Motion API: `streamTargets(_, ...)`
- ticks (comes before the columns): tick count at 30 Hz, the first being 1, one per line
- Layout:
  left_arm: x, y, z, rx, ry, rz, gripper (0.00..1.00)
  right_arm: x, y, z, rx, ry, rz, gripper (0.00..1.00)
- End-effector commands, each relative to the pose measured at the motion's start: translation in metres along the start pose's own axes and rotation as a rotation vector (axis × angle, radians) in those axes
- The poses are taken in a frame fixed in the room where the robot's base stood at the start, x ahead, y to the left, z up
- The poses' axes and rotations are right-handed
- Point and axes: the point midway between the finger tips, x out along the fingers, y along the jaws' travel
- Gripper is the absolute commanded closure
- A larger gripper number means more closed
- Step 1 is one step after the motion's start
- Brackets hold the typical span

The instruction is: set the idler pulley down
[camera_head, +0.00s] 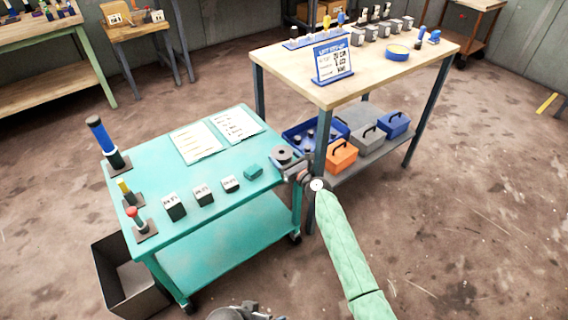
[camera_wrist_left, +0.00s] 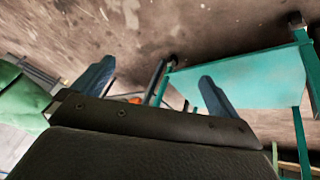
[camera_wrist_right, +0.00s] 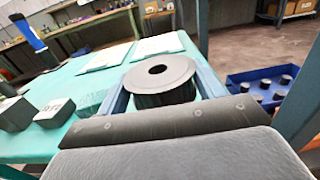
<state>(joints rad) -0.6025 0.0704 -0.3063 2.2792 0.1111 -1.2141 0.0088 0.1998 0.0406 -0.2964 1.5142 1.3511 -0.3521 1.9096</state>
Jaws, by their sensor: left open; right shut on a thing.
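The idler pulley (camera_wrist_right: 160,75) is a dark grey flanged spool with a hole in its top. It stands upright between the two fingers of my right gripper (camera_wrist_right: 165,95), which is shut on it. In the head view the pulley (camera_head: 284,154) is at the right edge of the teal cart top (camera_head: 150,178); whether it touches the top I cannot tell. My right gripper there (camera_head: 291,168) reaches in from the lower right. My left gripper (camera_wrist_left: 155,90) is open and empty, away from the cart top, with the cart's lower part beyond its fingers.
Labelled blocks (camera_head: 203,195), a teal block (camera_head: 253,172), paper sheets (camera_head: 236,125) and upright posts (camera_head: 108,143) occupy the cart. A wooden table (camera_head: 350,78) with a sign stands close behind right. A blue bin (camera_head: 311,134) sits below it. A grey bin (camera_head: 128,282) stands on the floor.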

Motion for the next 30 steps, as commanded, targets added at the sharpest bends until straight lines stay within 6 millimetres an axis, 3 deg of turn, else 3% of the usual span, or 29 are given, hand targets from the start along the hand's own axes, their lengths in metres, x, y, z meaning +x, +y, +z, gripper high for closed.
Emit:
streamTargets(1,0.015,-0.003,0.006,-0.002,0.002,-0.002,0.01,0.0,0.0,-0.008,0.001,0.0,0.0,0.73)
streamTargets(3,0.026,-0.005,0.01,-0.003,0.013,-0.003,0.01,0.0,0.0,-0.015,0.0,-0.001,0.0,0.73)
streamTargets(9,0.046,-0.009,0.017,-0.005,0.035,-0.005,0.01,0.0,0.0,-0.026,0.001,-0.001,-0.001,0.73)
streamTargets(26,0.052,-0.01,0.019,-0.006,0.044,-0.005,0.01,0.0,0.0,-0.029,0.0,-0.002,-0.001,0.73)
streamTargets(27,0.053,-0.01,0.02,-0.006,0.044,-0.005,0.01,-0.001,0.0,-0.031,0.0,0.0,-0.001,0.3)
streamTargets(30,0.054,-0.01,0.021,-0.007,0.041,-0.005,0.01,-0.001,0.0,-0.031,0.0,0.0,0.0,0.1)
